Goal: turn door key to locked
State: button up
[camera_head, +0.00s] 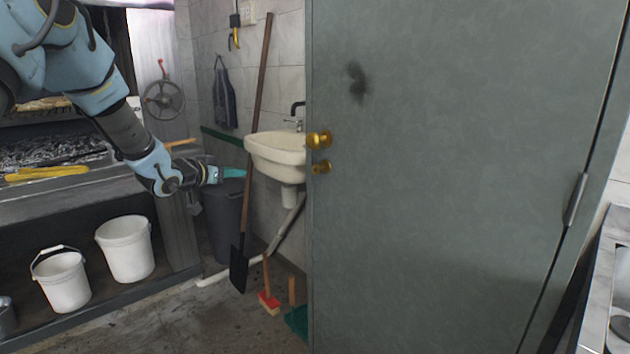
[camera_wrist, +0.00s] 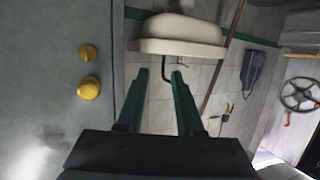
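The grey-green door (camera_head: 450,180) fills the right half of the head view. It carries a round brass knob (camera_head: 319,139) near its left edge, with a smaller brass key or turn piece (camera_head: 321,168) just below. In the wrist view the door (camera_wrist: 50,60) is on the left, with the large knob (camera_wrist: 89,88) and the smaller brass piece (camera_wrist: 88,52) on it. My gripper (camera_head: 240,173) is to the left of the door, apart from the brass parts. In the wrist view its two green fingers (camera_wrist: 160,75) are spread with nothing between them.
A white sink (camera_head: 277,155) hangs on the tiled wall behind my gripper. A long-handled shovel (camera_head: 240,262), a dark bin (camera_head: 222,220) and a red brush (camera_head: 269,300) stand nearby. White buckets (camera_head: 125,250) sit on the low shelf at left.

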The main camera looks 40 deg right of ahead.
aim_at(316, 165)
jog(key=s+d+m+g+h, duration=0.1)
jog(key=s+d+g, duration=0.1)
jog(key=d, duration=0.5)
jog(key=s+d+m+g+h, duration=0.1)
jog(key=s+d+m+g, duration=0.1)
jog(key=s+d, duration=0.2)
jog(key=s+d+m+g+h+p, duration=0.1)
jog(key=s+d+g+h, duration=0.1)
jog(key=d, duration=0.8)
jog(key=shift+s+d+f+m+g, duration=0.15)
jog(key=shift+s+f+m, duration=0.05)
jog(key=shift+s, duration=0.25)
jog(key=shift+s+d+f+m+g, duration=0.15)
jog(key=shift+s+f+m, duration=0.05)
jog(key=shift+s, duration=0.2)
grip_shut()
